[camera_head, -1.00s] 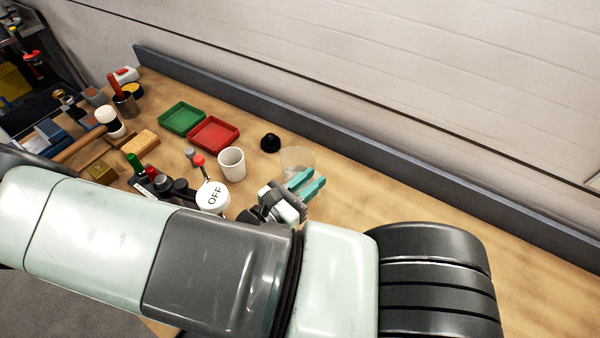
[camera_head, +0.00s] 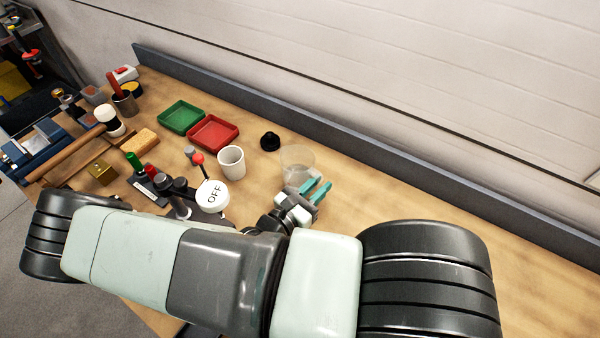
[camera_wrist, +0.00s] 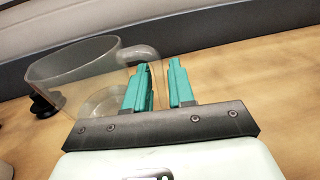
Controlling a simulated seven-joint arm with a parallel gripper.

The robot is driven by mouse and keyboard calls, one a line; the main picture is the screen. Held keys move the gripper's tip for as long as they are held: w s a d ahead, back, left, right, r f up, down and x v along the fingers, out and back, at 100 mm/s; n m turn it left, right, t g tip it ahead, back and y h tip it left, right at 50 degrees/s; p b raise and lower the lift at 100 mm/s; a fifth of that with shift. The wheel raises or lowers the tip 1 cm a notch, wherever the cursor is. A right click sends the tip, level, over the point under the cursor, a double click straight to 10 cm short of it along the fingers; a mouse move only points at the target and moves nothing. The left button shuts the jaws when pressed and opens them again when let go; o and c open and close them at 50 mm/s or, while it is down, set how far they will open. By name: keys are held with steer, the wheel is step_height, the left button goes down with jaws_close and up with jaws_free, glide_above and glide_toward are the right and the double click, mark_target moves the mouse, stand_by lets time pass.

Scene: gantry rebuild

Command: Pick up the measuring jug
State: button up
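The measuring jug (camera_head: 297,158) is clear and stands upright on the bench, beyond my gripper (camera_head: 318,187) in the head view. In the wrist view the jug (camera_wrist: 72,75) is at the left, with its curved handle (camera_wrist: 148,54) on the right side. My gripper (camera_wrist: 160,72) shows two teal fingers with a gap between them, and nothing is seen held. The left finger overlaps the handle in the picture. I cannot tell whether it touches. Part of the jug's lower body is hidden behind the fingers and gripper.
A black knob-like object (camera_head: 270,142) and a white cup (camera_head: 231,163) stand left of the jug. A white OFF disc (camera_head: 212,196) is nearer. Red (camera_head: 213,132) and green (camera_head: 181,117) trays lie farther left. A grey ledge (camera_head: 400,180) runs behind. The bench is clear at right.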

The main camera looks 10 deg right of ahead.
steer(key=shift+w+d, duration=0.3)
steer(key=shift+d, duration=0.1)
jaws_close()
steer(key=shift+r, duration=0.15)
